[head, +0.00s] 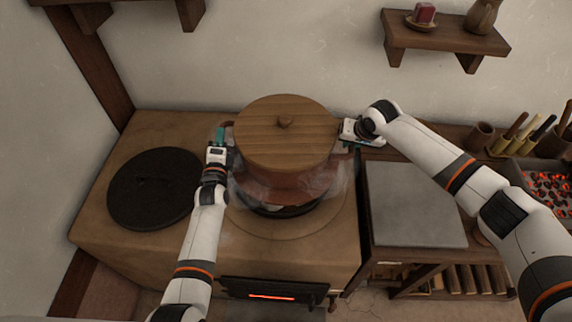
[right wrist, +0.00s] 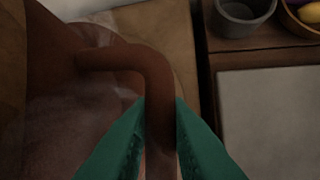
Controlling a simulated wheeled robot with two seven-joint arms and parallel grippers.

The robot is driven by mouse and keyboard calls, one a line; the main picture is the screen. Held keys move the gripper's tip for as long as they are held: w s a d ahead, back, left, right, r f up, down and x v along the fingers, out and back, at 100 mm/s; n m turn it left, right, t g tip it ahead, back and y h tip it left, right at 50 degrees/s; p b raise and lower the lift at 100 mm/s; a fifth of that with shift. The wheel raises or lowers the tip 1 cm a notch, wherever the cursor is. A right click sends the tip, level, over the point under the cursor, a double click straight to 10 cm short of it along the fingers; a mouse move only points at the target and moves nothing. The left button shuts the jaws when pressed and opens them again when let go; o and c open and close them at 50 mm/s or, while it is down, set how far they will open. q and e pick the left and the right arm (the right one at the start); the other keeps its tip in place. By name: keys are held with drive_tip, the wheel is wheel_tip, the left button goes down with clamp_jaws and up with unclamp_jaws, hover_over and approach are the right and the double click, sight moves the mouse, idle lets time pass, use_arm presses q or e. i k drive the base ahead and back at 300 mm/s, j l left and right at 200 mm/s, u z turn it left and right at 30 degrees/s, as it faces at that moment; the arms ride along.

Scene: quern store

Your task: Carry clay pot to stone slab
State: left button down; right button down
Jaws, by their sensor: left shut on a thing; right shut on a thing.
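The clay pot (head: 285,182) is reddish brown with a wooden lid (head: 285,130) and stands over the round opening of the clay stove, with haze around its lower body. Its base is partly hidden by the haze. My left gripper (head: 219,137) is shut at the pot's left side, on a handle mostly hidden by the fingers. My right gripper (head: 346,143) is at the right side; in the right wrist view its green fingers (right wrist: 160,140) are shut around the pot's curved handle (right wrist: 156,75). The stone slab (head: 415,205) is grey, bare, and lies right of the stove.
The stove (head: 120,240) carries a dark round plate (head: 155,188) at left and has a glowing firebox (head: 272,296) in front. A tray of glowing coals (head: 550,185) and utensils stand far right. A wall shelf (head: 445,38) hangs above my right arm.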

sight(403, 195)
drive_tip(key=l, duration=0.5)
drive_tip(key=k+l, duration=0.15)
drive_tip(key=l, duration=0.85)
drive_tip(key=k+l+u, duration=0.1)
drive_tip(key=l, duration=0.4)
